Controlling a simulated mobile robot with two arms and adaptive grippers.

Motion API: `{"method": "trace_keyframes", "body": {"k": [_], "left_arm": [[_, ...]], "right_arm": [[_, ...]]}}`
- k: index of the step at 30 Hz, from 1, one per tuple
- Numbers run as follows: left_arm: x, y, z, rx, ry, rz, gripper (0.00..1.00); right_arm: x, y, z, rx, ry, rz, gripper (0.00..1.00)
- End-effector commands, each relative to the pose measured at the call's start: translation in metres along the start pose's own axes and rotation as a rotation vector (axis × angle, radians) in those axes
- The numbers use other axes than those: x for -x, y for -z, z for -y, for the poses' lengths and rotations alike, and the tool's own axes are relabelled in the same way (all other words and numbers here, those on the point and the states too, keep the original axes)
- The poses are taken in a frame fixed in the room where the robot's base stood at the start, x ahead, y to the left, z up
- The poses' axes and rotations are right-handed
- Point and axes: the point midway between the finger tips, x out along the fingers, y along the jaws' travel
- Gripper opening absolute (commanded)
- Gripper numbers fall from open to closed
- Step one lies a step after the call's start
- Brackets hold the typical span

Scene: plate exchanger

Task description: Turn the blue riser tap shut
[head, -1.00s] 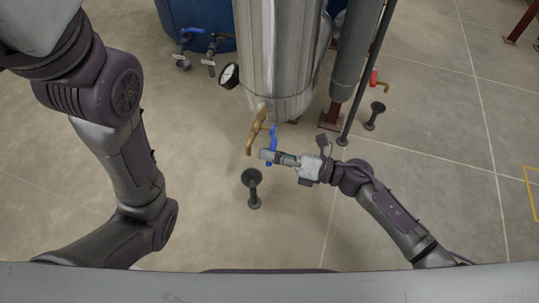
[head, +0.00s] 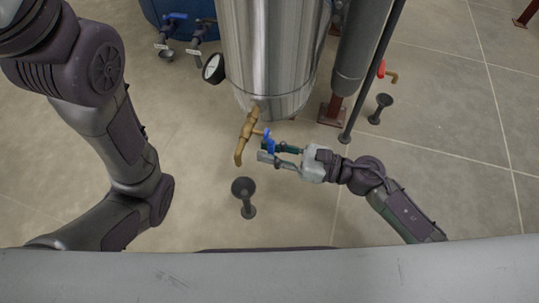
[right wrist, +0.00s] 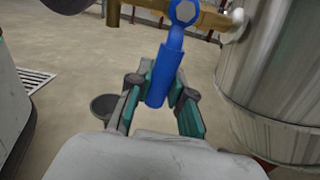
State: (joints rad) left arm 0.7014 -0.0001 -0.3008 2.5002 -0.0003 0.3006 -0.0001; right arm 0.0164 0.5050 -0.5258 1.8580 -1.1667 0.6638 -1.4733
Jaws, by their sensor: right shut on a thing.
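The blue tap handle (head: 268,141) sits on a brass spout (head: 246,136) low on the front of the steel vessel. My right gripper (head: 274,152) reaches it from the right, with a finger on each side. In the right wrist view the blue handle (right wrist: 164,73) stands between the two teal-padded fingers (right wrist: 158,92), and my gripper is shut on it. The handle's hub meets the brass pipe (right wrist: 215,18) at the top of that view. My left arm shows at the left of the head view; its gripper is out of frame.
The steel vessel (head: 272,55) stands behind the tap, with a gauge (head: 213,68) to the left. A drain funnel (head: 245,194) stands on the floor below. A thin dark post (head: 374,70) and a red-handled tap (head: 382,69) are to the right. Another blue-handled tap (head: 174,17) is at upper left.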

Motion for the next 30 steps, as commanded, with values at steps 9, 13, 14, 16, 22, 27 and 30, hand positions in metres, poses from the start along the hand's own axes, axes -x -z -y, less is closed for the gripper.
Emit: {"method": "trace_keyframes", "body": {"k": [9,13,14,16,22,27,30], "left_arm": [[0.0070,0.0025,-0.0015,0.000,0.000,0.000,0.40],[0.0070,0.0025,-0.0015,0.000,0.000,0.000,0.40],[0.0070,0.0025,-0.0014,0.000,0.000,0.000,0.40],[0.0069,0.0024,-0.0014,0.000,0.000,0.000,0.40],[0.0069,0.0024,-0.0013,0.000,0.000,0.001,0.40],[0.0069,0.0023,-0.0013,0.000,0.000,0.001,0.40],[0.0069,0.0022,-0.0012,0.000,0.000,0.001,0.40]], "right_arm": [[0.0005,0.0010,0.0044,0.065,0.001,-0.002,0.00],[0.0005,0.0006,0.0047,0.070,0.001,-0.003,0.00],[0.0005,0.0005,0.0047,0.071,0.001,-0.003,0.00],[0.0005,0.0005,0.0047,0.071,0.001,-0.003,0.00],[0.0006,0.0004,0.0049,0.072,0.001,-0.003,0.26],[0.0004,0.0001,0.0046,0.069,0.001,-0.002,0.47],[0.0002,0.0000,0.0044,0.068,0.000,-0.001,0.47]]}}
